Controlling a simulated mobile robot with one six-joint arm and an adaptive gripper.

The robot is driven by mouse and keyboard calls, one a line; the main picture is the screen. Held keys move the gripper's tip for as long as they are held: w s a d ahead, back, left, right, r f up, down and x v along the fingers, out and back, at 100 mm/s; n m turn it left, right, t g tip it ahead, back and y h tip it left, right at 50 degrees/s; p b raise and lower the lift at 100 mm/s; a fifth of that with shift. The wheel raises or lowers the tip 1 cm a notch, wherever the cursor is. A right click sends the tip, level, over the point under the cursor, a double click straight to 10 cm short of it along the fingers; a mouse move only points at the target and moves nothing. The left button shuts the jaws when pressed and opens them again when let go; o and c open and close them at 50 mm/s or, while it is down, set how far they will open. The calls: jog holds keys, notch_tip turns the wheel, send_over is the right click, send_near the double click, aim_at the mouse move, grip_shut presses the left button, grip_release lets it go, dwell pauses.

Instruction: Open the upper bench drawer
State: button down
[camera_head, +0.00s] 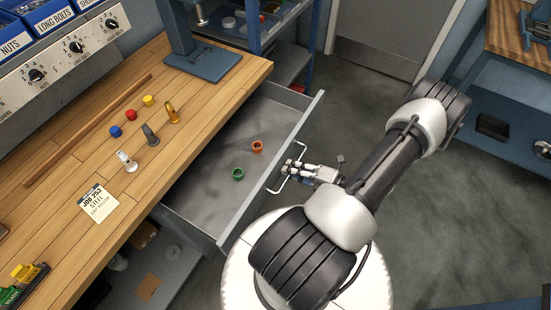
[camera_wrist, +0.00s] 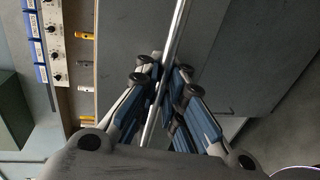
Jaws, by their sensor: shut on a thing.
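The upper bench drawer (camera_head: 209,163) stands pulled out from under the wooden bench top, its grey inside in view. A green ring-like part (camera_head: 238,174) and an orange one (camera_head: 257,147) lie in it. Its bar handle (camera_head: 301,152) is on the front panel. My gripper (camera_head: 290,170) is at the middle of this handle, outside the drawer front. In the wrist view the handle bar (camera_wrist: 178,30) runs between the fingers of my gripper (camera_wrist: 162,85), which are shut on it. Part of the bar is hidden by the fingers.
The wooden bench top (camera_head: 100,150) carries small coloured pieces, a job card (camera_head: 97,205) and a blue stand base (camera_head: 203,62). A lower shelf (camera_head: 150,275) shows under the bench. Open floor (camera_head: 450,240) lies to the right, before another blue bench (camera_head: 500,110).

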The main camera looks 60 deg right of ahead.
jog(key=shift+v, duration=1.4)
jog(key=shift+f, duration=0.15)
jog(key=c, duration=2)
grip_release()
jog(key=shift+s, duration=0.1)
jog(key=v, duration=1.2)
jog(key=shift+d, duration=0.15)
